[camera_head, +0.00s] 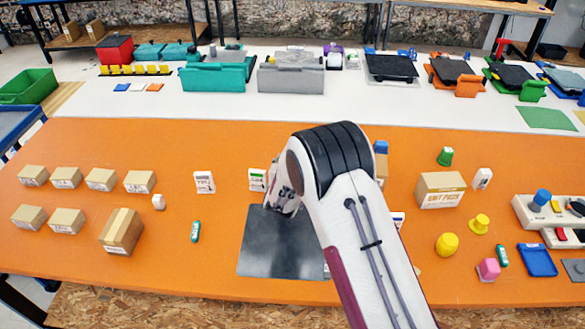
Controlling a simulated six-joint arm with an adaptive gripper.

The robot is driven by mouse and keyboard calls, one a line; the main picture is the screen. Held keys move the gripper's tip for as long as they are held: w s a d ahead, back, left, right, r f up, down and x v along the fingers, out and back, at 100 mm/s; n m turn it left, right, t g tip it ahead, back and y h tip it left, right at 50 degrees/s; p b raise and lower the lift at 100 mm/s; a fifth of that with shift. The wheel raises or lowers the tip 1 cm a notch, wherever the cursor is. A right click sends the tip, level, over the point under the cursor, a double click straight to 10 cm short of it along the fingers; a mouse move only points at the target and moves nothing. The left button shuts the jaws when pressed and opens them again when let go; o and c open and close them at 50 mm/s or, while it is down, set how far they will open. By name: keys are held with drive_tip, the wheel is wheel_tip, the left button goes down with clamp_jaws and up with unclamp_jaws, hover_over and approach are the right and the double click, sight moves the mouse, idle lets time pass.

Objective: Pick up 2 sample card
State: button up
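A white printed card (204,182), which looks like a sample card, stands on the orange table left of my arm. A similar card (257,179) with a green mark stands closer, just left of my gripper. My gripper (282,200) points down over the back edge of a dark grey plate (275,250). My arm link covers much of the gripper, so its fingers and any grip are unclear. Another white printed piece (398,219) shows partly behind my arm on the right; I cannot tell whether it is a card.
Several brown boxes stand at the left, the largest box (121,231) nearest. A green-white stick (195,231) lies left of the plate. At right are a carton (440,190), a yellow piece (447,245) and a blue tray (537,260). Table between the boxes and plate is mostly free.

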drive_tip(key=c, duration=0.5)
drive_tip(key=shift+c, duration=0.2)
drive_tip(key=shift+r, duration=0.1)
drive_tip(key=shift+r, duration=4.95)
